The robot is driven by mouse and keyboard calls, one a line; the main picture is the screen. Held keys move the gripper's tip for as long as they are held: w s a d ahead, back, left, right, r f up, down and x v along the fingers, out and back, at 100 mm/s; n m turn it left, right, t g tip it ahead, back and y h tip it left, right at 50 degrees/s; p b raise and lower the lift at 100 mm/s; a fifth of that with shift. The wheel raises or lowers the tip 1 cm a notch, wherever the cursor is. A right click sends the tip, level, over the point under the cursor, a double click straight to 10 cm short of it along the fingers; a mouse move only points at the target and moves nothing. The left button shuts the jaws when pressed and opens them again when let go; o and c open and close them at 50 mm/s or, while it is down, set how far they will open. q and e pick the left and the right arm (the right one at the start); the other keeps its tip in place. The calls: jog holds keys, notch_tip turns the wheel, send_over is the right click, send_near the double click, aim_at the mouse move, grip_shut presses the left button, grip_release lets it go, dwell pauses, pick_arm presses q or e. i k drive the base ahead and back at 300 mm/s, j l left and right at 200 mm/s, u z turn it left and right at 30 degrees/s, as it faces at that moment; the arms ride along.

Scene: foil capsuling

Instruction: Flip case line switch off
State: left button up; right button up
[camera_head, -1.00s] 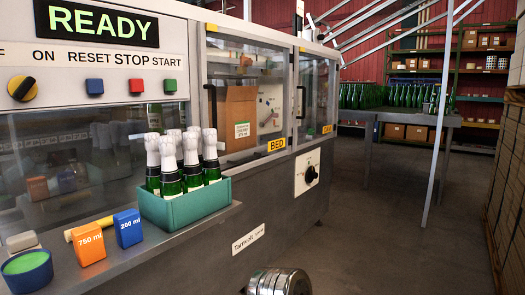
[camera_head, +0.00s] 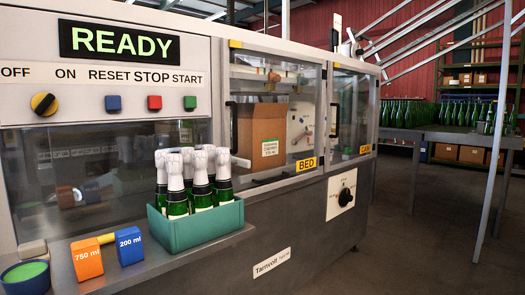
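A black rotary switch (camera_head: 345,197) sits on a white plate (camera_head: 341,182) low on the machine's front, right of centre. The small print around it is too small to read, and its setting is unclear. A second rotary knob, yellow and black (camera_head: 43,103), is on the upper left panel below the words OFF and ON. Its bar is tilted, and which word it points to is hard to tell. Which of the two is the case line switch cannot be read. A display (camera_head: 122,42) shows READY in green. Neither gripper is in view.
A teal crate (camera_head: 197,232) of foil-topped bottles stands on the ledge, beside orange (camera_head: 87,262) and blue (camera_head: 129,247) blocks and a bowl (camera_head: 25,278). A cardboard box (camera_head: 262,136) is behind the glass doors. Floor at right is open up to a bottle table (camera_head: 455,137).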

aim_at(43, 104)
jog(key=u, duration=1.35)
